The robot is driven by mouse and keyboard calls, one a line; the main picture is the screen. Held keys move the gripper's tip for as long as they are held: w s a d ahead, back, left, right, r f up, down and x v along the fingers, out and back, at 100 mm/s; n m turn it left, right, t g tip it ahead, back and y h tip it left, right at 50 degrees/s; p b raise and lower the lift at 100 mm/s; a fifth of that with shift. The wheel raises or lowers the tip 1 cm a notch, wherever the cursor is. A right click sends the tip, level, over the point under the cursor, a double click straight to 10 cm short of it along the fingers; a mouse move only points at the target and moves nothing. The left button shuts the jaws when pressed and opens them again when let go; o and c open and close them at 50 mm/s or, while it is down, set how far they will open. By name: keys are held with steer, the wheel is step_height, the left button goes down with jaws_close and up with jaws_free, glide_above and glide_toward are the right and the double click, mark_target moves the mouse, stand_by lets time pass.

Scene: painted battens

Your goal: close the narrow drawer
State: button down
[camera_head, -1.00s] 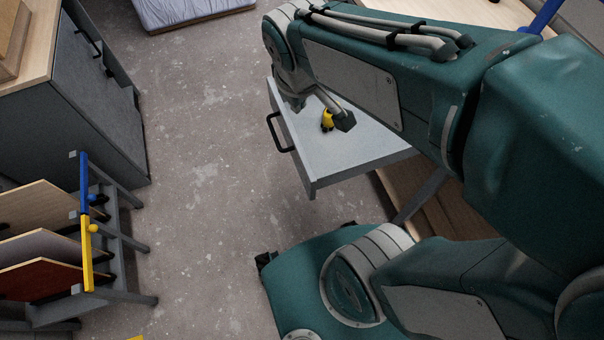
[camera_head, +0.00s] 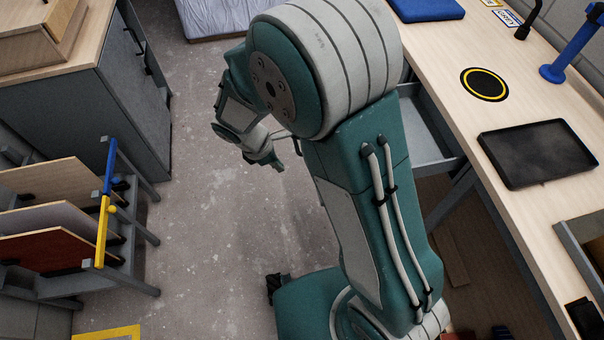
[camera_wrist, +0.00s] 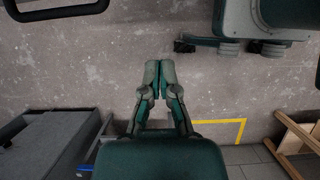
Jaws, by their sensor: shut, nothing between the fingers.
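A grey open drawer (camera_head: 428,135) juts out from under the wooden bench in the head view. My arm hides its front and most of its inside. I cannot tell for sure that it is the narrow one. A black bar handle (camera_wrist: 55,10) shows at the top left of the wrist view, cut off by the edge; it looks like this drawer's handle. My gripper (camera_head: 277,163) hangs over the open floor, left of the visible part of the drawer. In the wrist view my gripper (camera_wrist: 160,66) has its fingertips together, empty, apart from the handle.
The bench top (camera_head: 450,45) carries a black tray (camera_head: 537,153), a black-and-yellow disc (camera_head: 484,84) and a blue post (camera_head: 575,50). A grey cabinet (camera_head: 135,100) and a rack of boards (camera_head: 60,220) stand at left. The floor between is clear.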

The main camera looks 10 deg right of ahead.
steer(key=d+f, duration=0.8)
steer(key=shift+f, duration=0.35)
steer(key=shift+w+d, duration=0.1)
steer(key=shift+w, duration=0.1)
